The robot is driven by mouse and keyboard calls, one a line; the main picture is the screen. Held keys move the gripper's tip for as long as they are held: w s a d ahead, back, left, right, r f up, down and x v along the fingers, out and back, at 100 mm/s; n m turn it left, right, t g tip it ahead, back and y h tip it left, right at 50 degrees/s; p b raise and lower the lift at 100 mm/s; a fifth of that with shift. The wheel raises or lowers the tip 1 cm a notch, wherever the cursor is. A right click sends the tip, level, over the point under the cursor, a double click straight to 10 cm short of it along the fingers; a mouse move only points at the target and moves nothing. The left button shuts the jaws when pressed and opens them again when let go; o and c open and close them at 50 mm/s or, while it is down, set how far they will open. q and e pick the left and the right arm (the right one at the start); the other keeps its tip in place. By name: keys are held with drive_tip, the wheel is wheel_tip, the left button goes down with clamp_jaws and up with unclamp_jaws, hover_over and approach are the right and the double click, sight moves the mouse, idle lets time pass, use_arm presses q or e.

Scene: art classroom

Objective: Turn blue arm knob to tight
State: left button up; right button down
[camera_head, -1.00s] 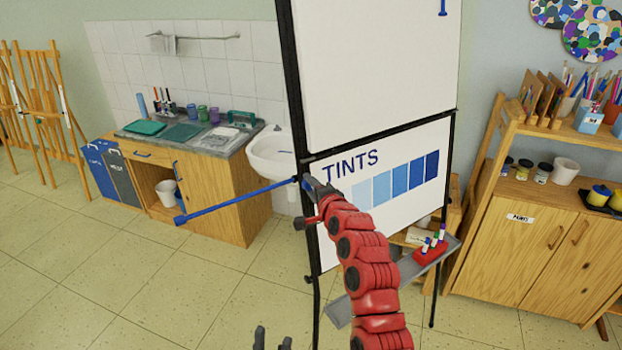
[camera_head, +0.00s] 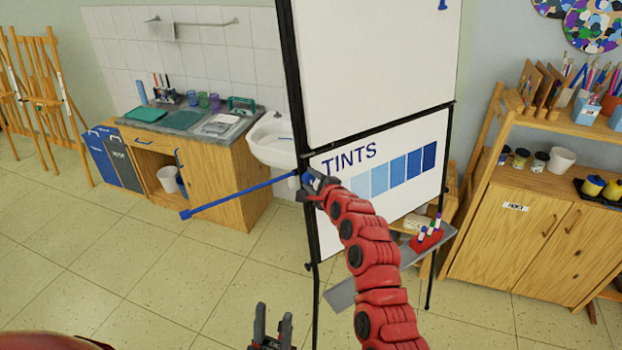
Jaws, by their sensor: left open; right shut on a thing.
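The blue arm (camera_head: 240,195) sticks out to the left from the black left post of the easel board (camera_head: 385,50). It slopes down to a small blue end piece (camera_head: 185,214). Its blue knob (camera_head: 307,178) sits at the post and is partly hidden by my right gripper (camera_head: 309,186). My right gripper is shut on the knob, with its red arm coming up from the lower right. My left gripper (camera_head: 272,330) is open and empty at the bottom, well below the knob and apart from the board.
A grey tray (camera_head: 345,297) with a red marker holder (camera_head: 427,239) juts out under the board. A wooden sink cabinet (camera_head: 220,185) stands behind left, and a wooden shelf unit (camera_head: 510,240) at right. The tiled floor at lower left is clear.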

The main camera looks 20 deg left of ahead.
idle(0.3)
drive_tip(key=shift+c, duration=2.2)
unclamp_jaws()
drive_tip(key=shift+s, duration=0.1)
drive_tip(key=shift+s+d+r+b, duration=0.1)
drive_tip(key=shift+s+d+b, duration=0.35)
drive_tip(key=shift+b, duration=0.1)
drive_tip(key=b+v, duration=0.7)
drive_tip(key=v, duration=0.9)
drive_tip(key=shift+w, duration=0.1)
